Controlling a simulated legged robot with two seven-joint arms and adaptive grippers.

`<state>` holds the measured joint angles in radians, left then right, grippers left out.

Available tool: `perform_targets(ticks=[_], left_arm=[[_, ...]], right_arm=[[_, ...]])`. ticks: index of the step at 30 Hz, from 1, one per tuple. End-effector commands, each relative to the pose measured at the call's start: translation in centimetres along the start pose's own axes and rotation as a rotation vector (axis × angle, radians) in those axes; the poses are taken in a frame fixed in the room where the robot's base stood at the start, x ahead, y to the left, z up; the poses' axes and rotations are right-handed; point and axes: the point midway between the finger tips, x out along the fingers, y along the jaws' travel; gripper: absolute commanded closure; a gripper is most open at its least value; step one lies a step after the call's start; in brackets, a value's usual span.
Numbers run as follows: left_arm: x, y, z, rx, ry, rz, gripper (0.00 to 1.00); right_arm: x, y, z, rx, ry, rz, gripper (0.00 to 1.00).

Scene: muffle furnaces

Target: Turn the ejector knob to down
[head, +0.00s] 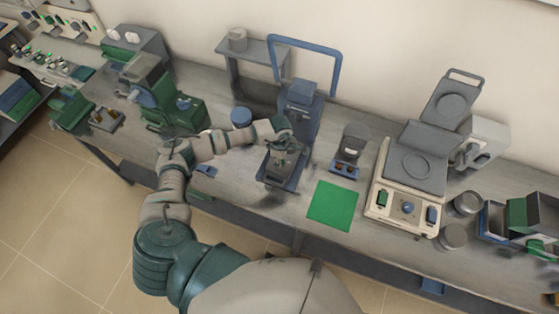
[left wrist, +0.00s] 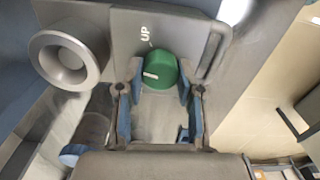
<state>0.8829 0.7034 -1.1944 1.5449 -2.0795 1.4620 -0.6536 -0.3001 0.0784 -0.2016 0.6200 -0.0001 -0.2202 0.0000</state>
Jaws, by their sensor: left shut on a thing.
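The ejector knob (left wrist: 160,70) is a round green knob with a white pointer line, on a grey panel in the left wrist view. An "UP" label (left wrist: 145,33) is printed on the panel above it. The pointer line lies on the knob's left part, across the picture. My left gripper (left wrist: 161,88) has one blue-padded finger on each side of the knob and is shut on it. In the head view my left gripper (head: 283,153) is at the front of the blue-grey press (head: 302,100); the knob cannot be made out there. My right gripper is not in view.
A grey ring-shaped part (left wrist: 66,58) stands out beside the knob. A green mat (head: 332,205) lies right of the press, before a small dark device (head: 350,150). A cream balance-like unit (head: 388,212) stands farther right.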

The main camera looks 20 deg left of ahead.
Motion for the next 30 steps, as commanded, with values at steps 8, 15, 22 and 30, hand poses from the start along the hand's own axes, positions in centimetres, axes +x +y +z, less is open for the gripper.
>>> perform_targets(ticks=[8,15,22,30], left_arm=[[0.1,0.0,0.4,-0.259,-0.008,0.001,0.98],[0.0,0.1,0.4,-0.487,-0.009,0.001,0.98],[0.0,0.1,0.5,-0.705,-0.01,0.0,0.98],[-0.1,0.1,0.4,-0.954,-0.01,-0.001,0.98]], right_arm=[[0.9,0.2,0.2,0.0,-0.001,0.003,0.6],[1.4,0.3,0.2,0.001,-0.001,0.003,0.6],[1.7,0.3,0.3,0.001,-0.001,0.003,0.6],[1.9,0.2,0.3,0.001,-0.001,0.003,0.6]])
